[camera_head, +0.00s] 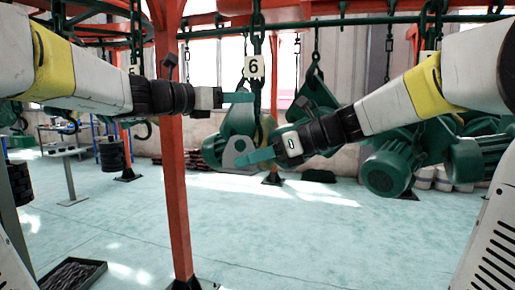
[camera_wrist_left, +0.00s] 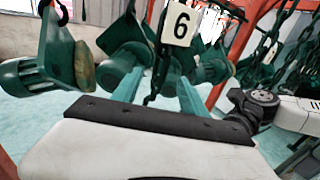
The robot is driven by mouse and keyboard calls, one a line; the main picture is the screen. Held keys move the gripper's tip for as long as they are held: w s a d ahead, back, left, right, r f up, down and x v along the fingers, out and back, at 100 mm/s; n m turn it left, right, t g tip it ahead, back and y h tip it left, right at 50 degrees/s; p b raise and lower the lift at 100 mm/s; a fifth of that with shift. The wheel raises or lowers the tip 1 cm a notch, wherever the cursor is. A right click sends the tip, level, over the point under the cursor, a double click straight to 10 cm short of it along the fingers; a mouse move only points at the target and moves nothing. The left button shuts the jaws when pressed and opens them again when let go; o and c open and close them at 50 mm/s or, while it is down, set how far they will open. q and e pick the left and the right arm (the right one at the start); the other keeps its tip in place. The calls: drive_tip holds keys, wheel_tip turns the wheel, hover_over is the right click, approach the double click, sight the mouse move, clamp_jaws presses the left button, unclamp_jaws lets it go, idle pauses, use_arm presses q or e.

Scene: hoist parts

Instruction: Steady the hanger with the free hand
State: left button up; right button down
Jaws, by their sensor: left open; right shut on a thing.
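The hanger is a dark green chain and hook (camera_head: 257,32) with a white number 6 plate (camera_head: 254,67). In the left wrist view the hanger (camera_wrist_left: 155,72) and its 6 plate (camera_wrist_left: 180,23) show between or just beyond my left fingers. My left gripper (camera_head: 238,97) is open beside the hanger, left of it; contact cannot be told. Its two green fingers (camera_wrist_left: 158,92) show in the wrist view. My right gripper (camera_head: 256,155) is lower and shut at a green part with a grey plate (camera_head: 235,150); the grip itself is partly hidden.
Green motors (camera_head: 388,168) hang at the right on neighbouring chains. Another green motor (camera_wrist_left: 30,78) hangs at the left in the wrist view. A red post (camera_head: 174,190) stands left of centre. A dark tray (camera_head: 72,274) lies on the floor. The pale floor is otherwise mostly clear.

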use_arm(q)
drive_tip(key=shift+w+d, duration=0.5)
drive_tip(key=shift+d, duration=0.05)
drive_tip(key=shift+w+d, duration=0.1)
idle(0.4)
drive_tip(key=shift+x, duration=1.3)
drive_tip(key=shift+w+d, duration=0.2)
drive_tip(key=shift+x, duration=1.1)
drive_tip(key=shift+w+d, duration=0.1)
drive_tip(key=c, duration=0.8)
